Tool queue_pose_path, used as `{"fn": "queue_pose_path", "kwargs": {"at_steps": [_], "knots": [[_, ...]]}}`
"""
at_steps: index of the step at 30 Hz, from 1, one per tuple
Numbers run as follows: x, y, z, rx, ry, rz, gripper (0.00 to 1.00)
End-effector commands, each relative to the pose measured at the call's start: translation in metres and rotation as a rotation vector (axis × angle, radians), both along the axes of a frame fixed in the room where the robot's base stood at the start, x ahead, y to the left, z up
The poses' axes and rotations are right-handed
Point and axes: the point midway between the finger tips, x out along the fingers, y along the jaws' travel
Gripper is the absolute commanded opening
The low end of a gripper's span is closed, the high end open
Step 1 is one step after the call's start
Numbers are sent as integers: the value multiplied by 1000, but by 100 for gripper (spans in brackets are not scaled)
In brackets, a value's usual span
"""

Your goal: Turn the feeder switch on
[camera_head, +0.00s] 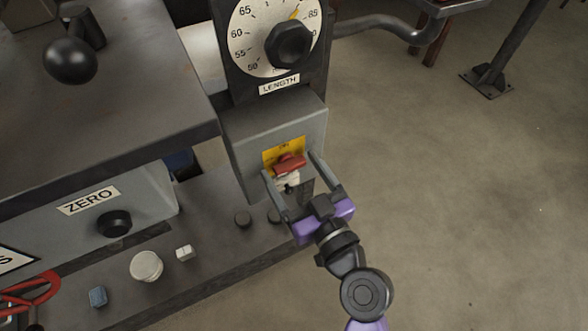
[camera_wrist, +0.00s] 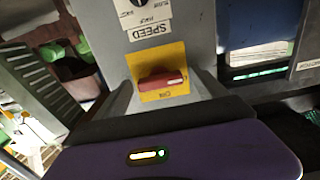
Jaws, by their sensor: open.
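The switch has a red handle (camera_head: 289,163) on a yellow plate (camera_head: 270,155), on the front of a grey box (camera_head: 245,140) below the LENGTH dial. In the wrist view the red handle (camera_wrist: 162,82) lies crosswise on its yellow plate (camera_wrist: 170,58), with small lettering at the plate's edge. My gripper (camera_head: 288,165) is open, its two fingers reaching to either side of the handle. I cannot tell whether a finger touches the handle or the box. A label reading SPEED (camera_wrist: 149,30) shows beside the plate in the wrist view.
The LENGTH dial (camera_head: 245,30) with a black knob is above the box. A ZERO panel (camera_head: 90,200) with a knob is at left. Small nuts and round knobs (camera_head: 146,266) lie on the ledge, with red-handled pliers (camera_head: 30,292) at far left. Open floor (camera_head: 450,200) is at right.

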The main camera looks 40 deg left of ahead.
Motion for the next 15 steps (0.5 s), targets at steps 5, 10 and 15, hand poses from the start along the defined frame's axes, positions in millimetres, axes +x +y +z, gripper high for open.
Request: {"fn": "queue_pose_path", "kwargs": {"at_steps": [5,10,15], "knots": [[0,0,0,0,0,0,64],[0,0,0,0,0,0,31],[0,-1,0,1,3,0,20]]}}
